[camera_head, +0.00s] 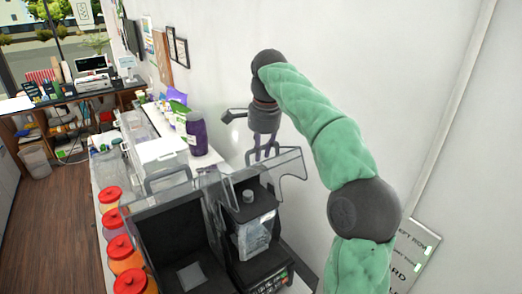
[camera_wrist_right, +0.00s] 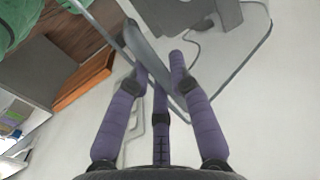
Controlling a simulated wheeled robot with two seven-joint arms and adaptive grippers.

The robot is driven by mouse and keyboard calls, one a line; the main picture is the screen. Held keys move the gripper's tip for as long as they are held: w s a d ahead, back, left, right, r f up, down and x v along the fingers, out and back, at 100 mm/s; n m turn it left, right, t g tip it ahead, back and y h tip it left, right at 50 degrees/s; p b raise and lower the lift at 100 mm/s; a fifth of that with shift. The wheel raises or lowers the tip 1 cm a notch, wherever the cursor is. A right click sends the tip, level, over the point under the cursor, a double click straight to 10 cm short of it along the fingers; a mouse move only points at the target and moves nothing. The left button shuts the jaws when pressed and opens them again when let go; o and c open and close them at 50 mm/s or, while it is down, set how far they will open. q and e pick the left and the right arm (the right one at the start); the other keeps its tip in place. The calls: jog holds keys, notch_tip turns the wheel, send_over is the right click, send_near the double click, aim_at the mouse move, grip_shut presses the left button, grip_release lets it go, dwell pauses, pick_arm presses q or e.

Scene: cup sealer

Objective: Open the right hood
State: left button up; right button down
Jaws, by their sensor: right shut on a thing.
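The right hood (camera_head: 290,164) is a clear cover on the black cup sealer (camera_head: 187,238). It stands tilted up above the right bay, whose inside shows below it. My right gripper (camera_head: 261,152) comes down from above at the hood's upper edge and is shut on its handle. In the right wrist view, the purple fingers (camera_wrist_right: 160,72) close around the grey handle bar (camera_wrist_right: 147,48), and the clear hood edge runs behind them. The fingers partly hide the handle. My left gripper is not in view.
A second clear hood with a grey handle (camera_head: 168,179) is beside it on the left. Red-lidded jars (camera_head: 128,255) line the counter at left, with a purple container (camera_head: 196,134) behind. The white wall (camera_head: 345,80) is close behind my right arm.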

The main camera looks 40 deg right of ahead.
jog(key=shift+r, duration=0.1)
jog(key=c, duration=1.4)
grip_release()
jog(key=shift+s, duration=0.1)
jog(key=shift+s+r, duration=0.2)
jog(key=shift+r, duration=1.05)
jog(key=shift+s+r, duration=0.15)
jog(key=shift+r, duration=1.05)
jog(key=shift+s+r, duration=0.2)
jog(key=shift+r, duration=1.05)
jog(key=shift+a, duration=0.1)
